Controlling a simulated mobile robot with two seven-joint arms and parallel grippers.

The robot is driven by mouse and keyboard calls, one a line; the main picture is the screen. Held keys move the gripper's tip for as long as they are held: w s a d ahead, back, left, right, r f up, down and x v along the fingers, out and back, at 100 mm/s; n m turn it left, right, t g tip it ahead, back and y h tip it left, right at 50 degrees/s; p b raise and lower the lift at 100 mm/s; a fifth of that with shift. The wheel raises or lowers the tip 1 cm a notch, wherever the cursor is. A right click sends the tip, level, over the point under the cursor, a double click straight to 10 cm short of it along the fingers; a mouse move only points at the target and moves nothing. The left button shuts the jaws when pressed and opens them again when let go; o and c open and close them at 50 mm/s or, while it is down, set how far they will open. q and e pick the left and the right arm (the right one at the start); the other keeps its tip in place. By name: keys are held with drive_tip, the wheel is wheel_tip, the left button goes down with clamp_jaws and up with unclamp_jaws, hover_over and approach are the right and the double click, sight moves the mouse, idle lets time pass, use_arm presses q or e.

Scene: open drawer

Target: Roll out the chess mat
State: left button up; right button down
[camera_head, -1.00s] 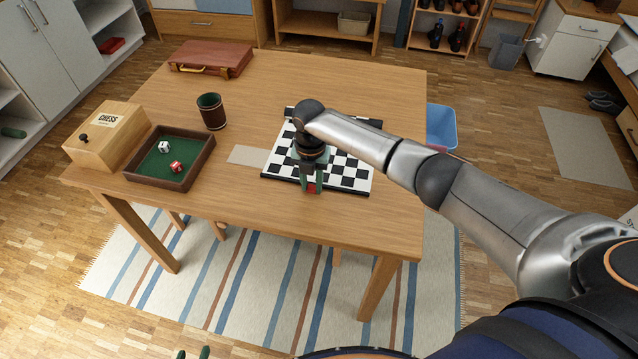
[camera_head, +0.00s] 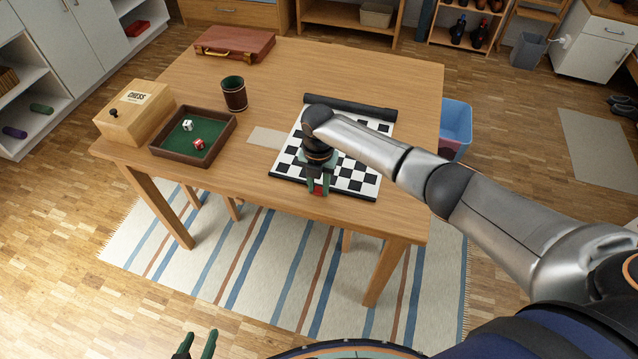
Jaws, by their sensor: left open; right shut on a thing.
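The chess mat (camera_head: 361,182) lies on the table with its black and white squares showing. Its far end is a thick black roll (camera_head: 350,107). My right gripper (camera_head: 318,190) points down at the mat's near edge and is shut on a small red piece there, probably a tab of the mat. My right arm hides part of the mat's middle and right side. My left gripper (camera_head: 196,344) is open and empty at the bottom edge, well below the table; only its fingertips show.
A dice tray (camera_head: 158,153), a wooden chess box (camera_head: 132,114), a dark cup (camera_head: 234,94) and a red-brown case (camera_head: 234,45) stand left on the table (camera_head: 290,70). A flat beige card (camera_head: 266,137) lies left of the mat. The table behind the roll is clear.

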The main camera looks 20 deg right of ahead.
sight(318, 191)
drive_tip(key=c, duration=0.6)
unclamp_jaws()
wheel_tip(318, 191, up, 13)
drive_tip(key=shift+f+p, duration=0.2)
drive_tip(key=shift+p, duration=0.2)
drive_tip(key=s+a+f+m+t+y, duration=0.2)
drive_tip(key=s+a+f+m, duration=0.35)
drive_tip(key=f, duration=0.25)
drive_tip(key=s+a+f+m+t+y, duration=0.2)
drive_tip(key=s+a+f+m, duration=0.25)
drive_tip(key=f+m, duration=0.3)
drive_tip(key=s+d+m+t, duration=0.2)
drive_tip(key=s+d+m, duration=0.2)
drive_tip(key=s+m, duration=0.2)
drive_tip(key=s+d+f+m+t+h, duration=0.1)
drive_tip(key=s+d+m+t, duration=0.2)
drive_tip(key=s+d+m, duration=0.2)
drive_tip(key=s+m+p, duration=0.1)
drive_tip(key=s+m, duration=0.1)
drive_tip(key=s, duration=0.1)
drive_tip(key=shift+s+d+m+h, duration=0.15)
drive_tip(key=shift+s+m+h, duration=0.1)
drive_tip(key=shift+m+h, duration=0.05)
